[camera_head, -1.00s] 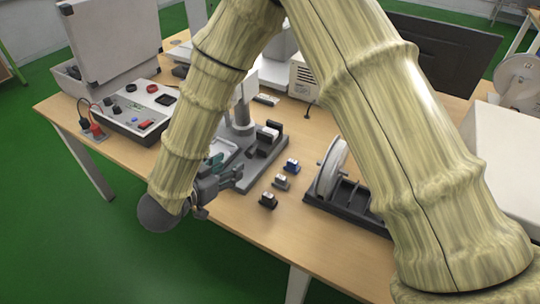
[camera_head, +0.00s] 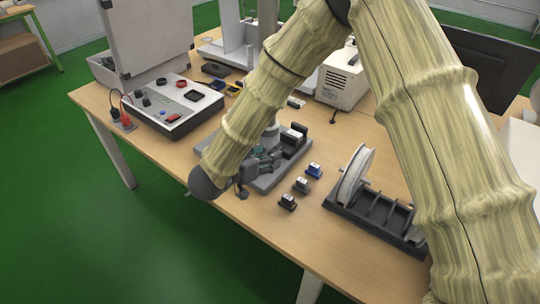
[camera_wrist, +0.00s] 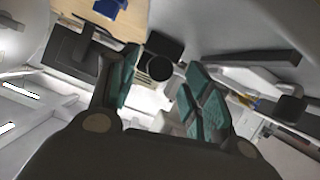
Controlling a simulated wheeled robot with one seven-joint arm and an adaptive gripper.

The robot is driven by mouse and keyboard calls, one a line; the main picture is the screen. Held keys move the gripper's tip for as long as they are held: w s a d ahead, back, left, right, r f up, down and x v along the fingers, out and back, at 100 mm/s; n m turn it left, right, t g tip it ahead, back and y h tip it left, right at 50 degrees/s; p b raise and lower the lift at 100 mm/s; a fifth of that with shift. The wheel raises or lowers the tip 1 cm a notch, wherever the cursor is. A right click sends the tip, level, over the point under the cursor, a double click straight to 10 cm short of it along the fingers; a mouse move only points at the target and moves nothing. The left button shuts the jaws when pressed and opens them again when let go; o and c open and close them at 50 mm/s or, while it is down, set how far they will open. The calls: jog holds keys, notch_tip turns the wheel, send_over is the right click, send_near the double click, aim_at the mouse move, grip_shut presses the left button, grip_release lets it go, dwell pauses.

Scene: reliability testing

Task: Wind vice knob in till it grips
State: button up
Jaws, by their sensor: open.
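In the wrist view, a round black knob (camera_wrist: 159,68) with a dark block behind it lies between the teal-padded fingers of my gripper (camera_wrist: 163,90). The fingers are open, with a gap on both sides of the knob; I see no clear contact. In the head view, my gripper (camera_head: 262,163) is low over the grey base plate (camera_head: 283,178) of a test stand. Dark vice-like blocks (camera_head: 295,139) stand on that plate just beyond the gripper. The knob is hidden in the head view by my arm and gripper.
Several small blocks, one of them blue (camera_head: 314,170), lie right of the plate. A reel on a black rack (camera_head: 376,223) stands farther right. A control panel (camera_head: 165,103) with red and black leads is at the left. The table's front edge is close to my wrist.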

jog(key=shift+x, duration=1.05)
jog(key=c, duration=1)
jog(key=shift+s+m+t+y, duration=0.1)
jog(key=shift+m+t+y, duration=0.5)
jog(key=shift+m, duration=0.4)
jog(key=shift+s+d+f+m+t+y+b, duration=0.1)
jog(key=shift+f+m+t+y+b, duration=0.1)
jog(key=shift+m+y+b, duration=0.3)
jog(key=shift+f+m+t+y+b, duration=0.1)
jog(key=shift+m+t+y+b, duration=0.1)
jog(key=shift+m+b, duration=0.35)
jog(key=m+t+y+b, duration=0.1)
jog(key=m+b, duration=0.1)
jog(key=shift+d+f+m, duration=0.1)
jog(key=shift+m, duration=0.25)
jog(key=shift+m+t+y+b, duration=0.3)
jog(key=shift+m+t+b, duration=0.6)
jog(key=shift+m+b, duration=0.7)
